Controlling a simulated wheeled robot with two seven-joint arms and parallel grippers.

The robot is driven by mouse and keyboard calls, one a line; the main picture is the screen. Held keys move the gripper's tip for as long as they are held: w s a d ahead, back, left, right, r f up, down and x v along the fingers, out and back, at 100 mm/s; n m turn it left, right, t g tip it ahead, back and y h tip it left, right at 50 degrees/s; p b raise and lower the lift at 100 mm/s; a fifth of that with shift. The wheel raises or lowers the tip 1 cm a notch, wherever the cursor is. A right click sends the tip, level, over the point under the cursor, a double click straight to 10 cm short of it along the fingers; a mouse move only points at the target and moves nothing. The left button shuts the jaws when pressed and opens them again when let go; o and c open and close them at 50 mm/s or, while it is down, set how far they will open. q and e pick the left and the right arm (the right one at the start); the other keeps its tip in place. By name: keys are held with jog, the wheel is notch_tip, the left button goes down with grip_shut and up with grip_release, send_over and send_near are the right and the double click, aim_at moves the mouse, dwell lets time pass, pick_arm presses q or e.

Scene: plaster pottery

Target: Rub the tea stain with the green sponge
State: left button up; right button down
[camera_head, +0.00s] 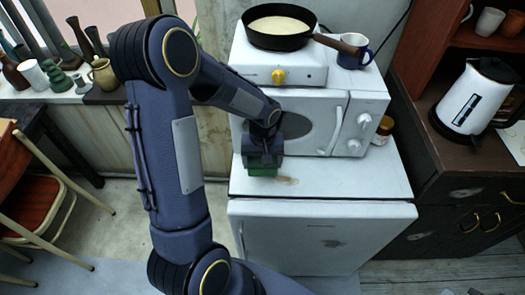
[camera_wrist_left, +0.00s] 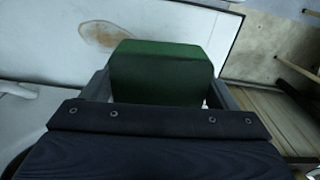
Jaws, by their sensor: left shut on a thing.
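The green sponge (camera_head: 263,169) is held by my left gripper (camera_head: 264,160) at the left front of the white fridge top (camera_head: 345,180), below the microwave. In the left wrist view the sponge (camera_wrist_left: 162,70) sits between the two fingers of my left gripper (camera_wrist_left: 160,92), which is shut on it. The tea stain (camera_head: 288,181) is a faint brown mark on the fridge top, just right of the sponge. I cannot tell whether the sponge touches the surface. My right gripper is out of view.
A white microwave (camera_head: 330,125) stands behind the stain, with a hot plate (camera_head: 305,68), a pan (camera_head: 280,28) and a blue mug (camera_head: 351,52) on top. A small jar (camera_head: 383,131) stands at its right. The fridge top's right front is clear.

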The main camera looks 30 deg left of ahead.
pick_arm(q)
jog(key=shift+r+p, duration=0.9)
jog(key=shift+r, duration=0.8)
jog(key=shift+f, duration=0.1)
